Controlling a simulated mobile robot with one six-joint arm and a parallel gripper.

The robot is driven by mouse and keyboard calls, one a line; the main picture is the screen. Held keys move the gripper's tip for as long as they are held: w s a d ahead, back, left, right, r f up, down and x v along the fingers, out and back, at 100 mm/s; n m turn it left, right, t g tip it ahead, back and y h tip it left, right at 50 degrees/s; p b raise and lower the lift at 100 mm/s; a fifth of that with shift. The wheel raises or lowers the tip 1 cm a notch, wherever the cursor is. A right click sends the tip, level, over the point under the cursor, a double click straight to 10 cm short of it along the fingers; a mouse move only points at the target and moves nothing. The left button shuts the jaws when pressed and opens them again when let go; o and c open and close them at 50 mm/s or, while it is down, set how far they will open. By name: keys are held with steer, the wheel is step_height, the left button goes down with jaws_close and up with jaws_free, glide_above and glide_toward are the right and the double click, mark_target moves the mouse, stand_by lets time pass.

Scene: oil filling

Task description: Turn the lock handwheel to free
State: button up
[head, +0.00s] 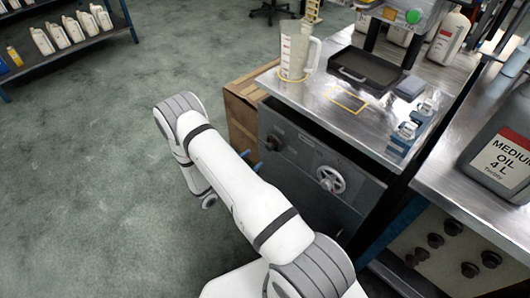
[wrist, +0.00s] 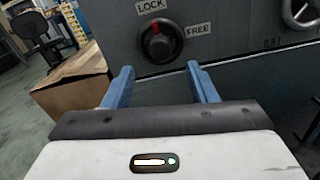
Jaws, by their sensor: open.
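The lock handwheel (wrist: 157,46) is a dark round knob on the grey cabinet front, ahead of my gripper in the wrist view. Its red mark points up toward the LOCK label (wrist: 152,6); the FREE label (wrist: 199,29) is to its right. The knob also shows in the head view (head: 273,143). My gripper (wrist: 161,76) is open, with its two blue fingers apart and nothing between them. The knob appears just beyond the fingertips, centred between them; contact is not visible. In the head view, the blue fingers (head: 251,161) are close to the cabinet front.
A silver spoked handwheel (head: 331,179) is on the same panel to the right. A cardboard box (wrist: 75,82) stands left of the cabinet. A clear jug (head: 297,57) and black tray (head: 365,70) are on the cabinet top. Open floor lies left.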

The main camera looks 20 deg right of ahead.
mark_target(268, 148)
steer(key=x, duration=0.7)
steer(key=shift+w+d, duration=0.1)
steer(key=shift+d, duration=0.25)
steer(key=shift+c, duration=0.2)
steer(key=shift+f, duration=0.1)
steer(key=c, duration=0.9)
